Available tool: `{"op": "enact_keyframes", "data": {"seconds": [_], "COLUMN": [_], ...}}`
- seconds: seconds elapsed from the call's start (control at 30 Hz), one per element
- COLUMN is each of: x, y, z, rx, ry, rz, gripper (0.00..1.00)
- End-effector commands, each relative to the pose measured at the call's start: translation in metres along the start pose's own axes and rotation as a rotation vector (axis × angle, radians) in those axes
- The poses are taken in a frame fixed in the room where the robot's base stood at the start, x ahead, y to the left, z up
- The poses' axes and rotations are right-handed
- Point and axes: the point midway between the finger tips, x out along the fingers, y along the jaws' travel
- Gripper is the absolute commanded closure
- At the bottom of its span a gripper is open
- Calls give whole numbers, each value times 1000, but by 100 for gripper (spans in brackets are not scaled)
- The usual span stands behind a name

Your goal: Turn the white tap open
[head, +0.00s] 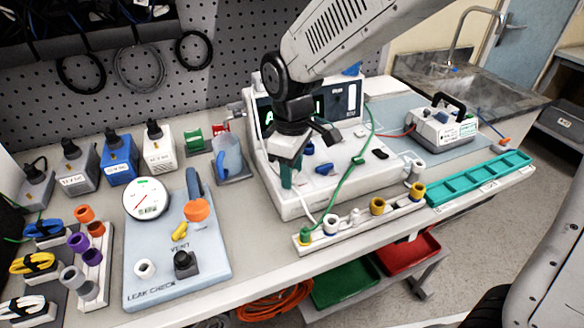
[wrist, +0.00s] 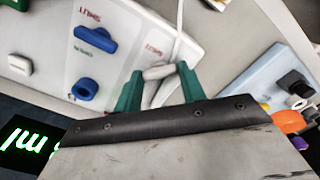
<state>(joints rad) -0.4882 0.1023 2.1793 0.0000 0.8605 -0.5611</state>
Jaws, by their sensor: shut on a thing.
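The white tap (wrist: 158,74) is on the pale pump panel (wrist: 130,20) in the wrist view, next to a red SHUT label. My gripper (wrist: 158,86) has its two green fingers closed on the tap, one on each side. In the head view my gripper (head: 288,176) reaches down at the left part of the pump (head: 345,185); it hides the white tap there. A blue tap (wrist: 95,40) sits beside it on the panel, between SHUT and OPEN labels, and also shows in the head view (head: 326,169).
A blue round knob (wrist: 85,89) is close by on the panel. A green tube (head: 357,165) and a white tube (head: 326,207) run to the port rail (head: 350,232) in front. The leak-check board (head: 215,265) stands left. A teal tray (head: 480,178) lies right.

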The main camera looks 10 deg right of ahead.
Motion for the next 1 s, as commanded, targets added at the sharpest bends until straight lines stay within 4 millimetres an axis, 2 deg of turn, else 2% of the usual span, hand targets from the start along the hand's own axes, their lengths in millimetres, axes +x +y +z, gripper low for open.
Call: {"op": "enact_keyframes", "data": {"seconds": [0.3,0.8,0.83,0.87,0.9,1.0], "x": [-1,-1,-1,-1,-1,-1], "y": [0,1,1,1,1,0], "z": [0,0,0,0,0,0], "rx": [-104,-120,-120,-120,-120,-119], "ry": [1,2,2,2,1,1], "rz": [1,2,2,2,2,1], "gripper": [83,83,52,43,38,38]}}
